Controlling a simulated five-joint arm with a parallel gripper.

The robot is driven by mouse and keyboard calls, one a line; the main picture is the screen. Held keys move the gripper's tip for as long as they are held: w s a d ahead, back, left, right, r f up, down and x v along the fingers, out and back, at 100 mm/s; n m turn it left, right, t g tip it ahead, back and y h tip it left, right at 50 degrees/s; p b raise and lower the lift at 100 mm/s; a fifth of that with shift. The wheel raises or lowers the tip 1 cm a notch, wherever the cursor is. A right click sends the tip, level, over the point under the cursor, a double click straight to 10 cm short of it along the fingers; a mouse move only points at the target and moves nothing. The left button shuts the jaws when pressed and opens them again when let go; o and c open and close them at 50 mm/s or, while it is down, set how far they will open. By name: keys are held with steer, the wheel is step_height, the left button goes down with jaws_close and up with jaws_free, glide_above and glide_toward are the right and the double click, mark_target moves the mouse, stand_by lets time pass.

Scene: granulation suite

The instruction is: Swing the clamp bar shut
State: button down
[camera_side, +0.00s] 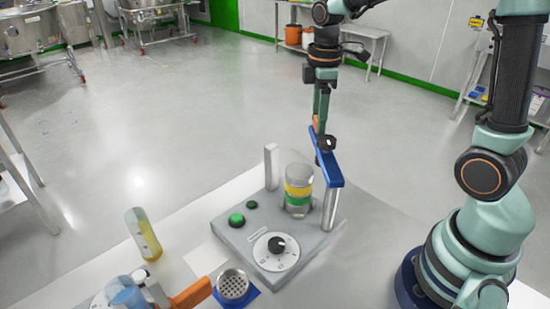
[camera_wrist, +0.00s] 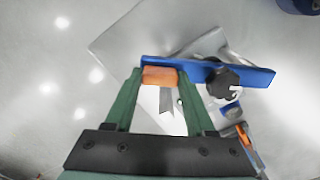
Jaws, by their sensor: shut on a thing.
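The blue clamp bar (camera_side: 329,170) sits on top of the right post (camera_side: 330,210) of a grey device (camera_side: 235,240). It points away to the back, apart from the left post (camera_side: 271,168), with a black knob (camera_side: 326,143) on it. In the wrist view the bar (camera_wrist: 253,75) runs across the top, with the knob (camera_wrist: 222,84) right of my fingers. My gripper (camera_side: 317,122) is at the bar's far end. In the wrist view my gripper (camera_wrist: 160,82) is shut on the bar's orange grip (camera_wrist: 160,75). A jar with a yellow band (camera_side: 298,190) stands between the posts.
The device has a dial (camera_side: 276,250) and green buttons (camera_side: 237,220) in front. A tilted vial with yellow contents (camera_side: 143,235), a perforated metal cup (camera_side: 232,286) and an orange-handled item (camera_side: 190,294) are at front left. The space between bar and left post looks clear.

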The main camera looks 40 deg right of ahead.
steer(key=w+a+n, duration=0.3)
steer(key=a+n, duration=0.5)
steer(key=a, duration=0.2)
steer(key=shift+w+r, duration=0.15)
steer(key=shift+w, duration=0.15)
steer(key=shift+a, duration=0.15)
steer(key=shift+c, duration=1.2)
jaws_free()
step_height(320, 180, up, 12)
steer(key=shift+s, duration=0.1)
